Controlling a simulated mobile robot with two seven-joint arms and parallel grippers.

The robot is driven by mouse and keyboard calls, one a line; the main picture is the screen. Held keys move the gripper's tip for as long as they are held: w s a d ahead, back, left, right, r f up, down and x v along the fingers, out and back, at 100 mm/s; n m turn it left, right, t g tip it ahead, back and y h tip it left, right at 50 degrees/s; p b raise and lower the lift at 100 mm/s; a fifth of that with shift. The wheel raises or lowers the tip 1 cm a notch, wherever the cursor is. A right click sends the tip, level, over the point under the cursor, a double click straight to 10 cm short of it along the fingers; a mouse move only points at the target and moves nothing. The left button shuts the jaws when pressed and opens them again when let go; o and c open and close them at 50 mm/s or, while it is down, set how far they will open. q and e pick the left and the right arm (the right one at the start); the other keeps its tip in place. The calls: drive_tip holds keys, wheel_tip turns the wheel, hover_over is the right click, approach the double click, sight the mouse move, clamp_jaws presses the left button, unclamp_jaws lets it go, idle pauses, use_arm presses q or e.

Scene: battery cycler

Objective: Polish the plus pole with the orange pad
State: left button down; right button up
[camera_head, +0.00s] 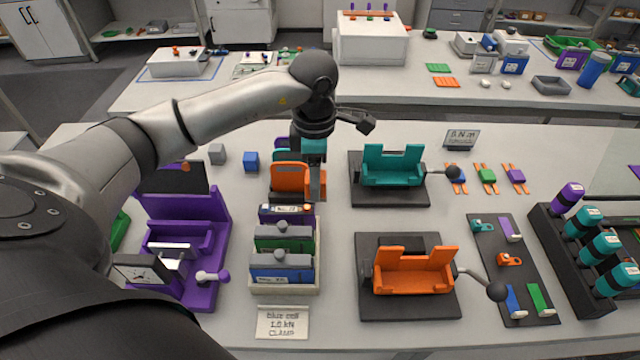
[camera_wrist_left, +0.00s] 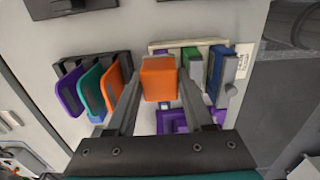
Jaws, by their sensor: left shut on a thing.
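My left gripper (camera_head: 318,192) points down over the cell tray and is shut on the orange pad (camera_wrist_left: 158,80), a small block held between the fingertips. In the head view the fingers mostly hide the pad. Below it stands a purple cell (camera_head: 284,215) with a pale label, in the back of a cream tray (camera_head: 285,290). A small orange spot (camera_head: 307,208) shows at the cell's right end; I cannot tell whether it is the plus pole or the pad's lower edge, nor whether the pad touches the cell. My right gripper is not in view.
A green cell (camera_head: 284,240) and a blue cell (camera_head: 282,268) stand in front in the tray. An upright orange paddle (camera_head: 290,176) stands close behind. A purple fixture (camera_head: 185,240) is left; teal (camera_head: 392,170) and orange (camera_head: 412,272) cradles with levers are right.

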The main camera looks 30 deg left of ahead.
use_arm(q)
drive_tip(key=shift+w+r+p, duration=0.1)
drive_tip(key=shift+r+p, duration=0.3)
drive_tip(key=shift+r, duration=0.55)
wheel_tip(320, 180, up, 2)
drive_tip(key=shift+p, duration=0.6)
drive_tip(key=shift+r, duration=0.1)
